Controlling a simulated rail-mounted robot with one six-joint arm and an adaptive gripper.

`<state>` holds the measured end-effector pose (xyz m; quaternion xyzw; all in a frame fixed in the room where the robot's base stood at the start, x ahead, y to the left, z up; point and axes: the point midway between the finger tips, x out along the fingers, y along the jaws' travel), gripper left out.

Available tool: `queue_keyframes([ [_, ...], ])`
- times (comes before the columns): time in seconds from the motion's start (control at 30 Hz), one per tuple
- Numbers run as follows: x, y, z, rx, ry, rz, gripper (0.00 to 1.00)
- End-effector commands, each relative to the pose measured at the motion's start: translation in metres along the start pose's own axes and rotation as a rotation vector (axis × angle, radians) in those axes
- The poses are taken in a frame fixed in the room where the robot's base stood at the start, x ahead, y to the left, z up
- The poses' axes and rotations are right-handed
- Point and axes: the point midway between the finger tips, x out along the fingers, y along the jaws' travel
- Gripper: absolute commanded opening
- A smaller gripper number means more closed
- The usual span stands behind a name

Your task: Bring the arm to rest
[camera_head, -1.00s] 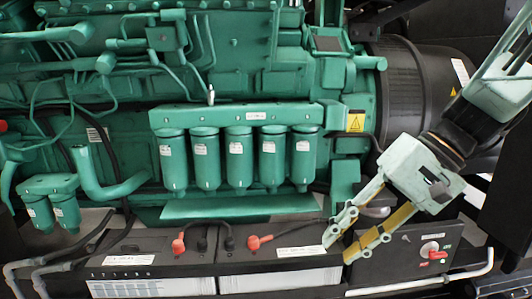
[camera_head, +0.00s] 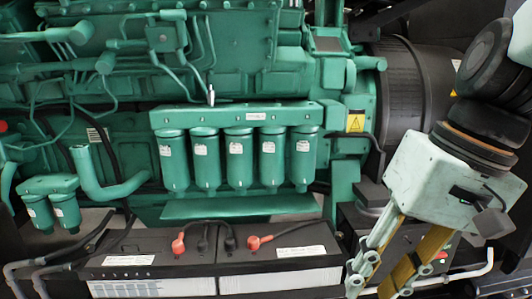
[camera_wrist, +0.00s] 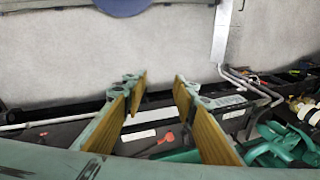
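My gripper (camera_head: 373,288) is at the lower right of the head view, in front of the right end of the battery row and the black switch box. Its two yellow-padded fingers point down and are apart, with nothing held between them. In the wrist view my gripper (camera_wrist: 160,80) also shows as open and empty, with a gap between the fingertips. My gripper's body hides most of the switch box (camera_head: 465,245); a bit of its red switch (camera_head: 441,256) shows beside a finger.
The green engine (camera_head: 230,75) with a row of green filters (camera_head: 238,160) fills the back. Two black batteries (camera_head: 150,258) with red terminal caps (camera_head: 178,244) stand below it. A grey pipe (camera_head: 470,272) runs along the lower right. Pale floor (camera_wrist: 100,55) shows in the wrist view.

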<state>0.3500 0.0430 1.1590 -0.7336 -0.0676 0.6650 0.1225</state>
Motion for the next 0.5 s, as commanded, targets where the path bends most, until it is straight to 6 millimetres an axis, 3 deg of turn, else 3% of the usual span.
queue_keyframes([
  [0.5, -0.022, 0.02, 0.046, -0.073, 0.122, 0.152, 0.26],
])
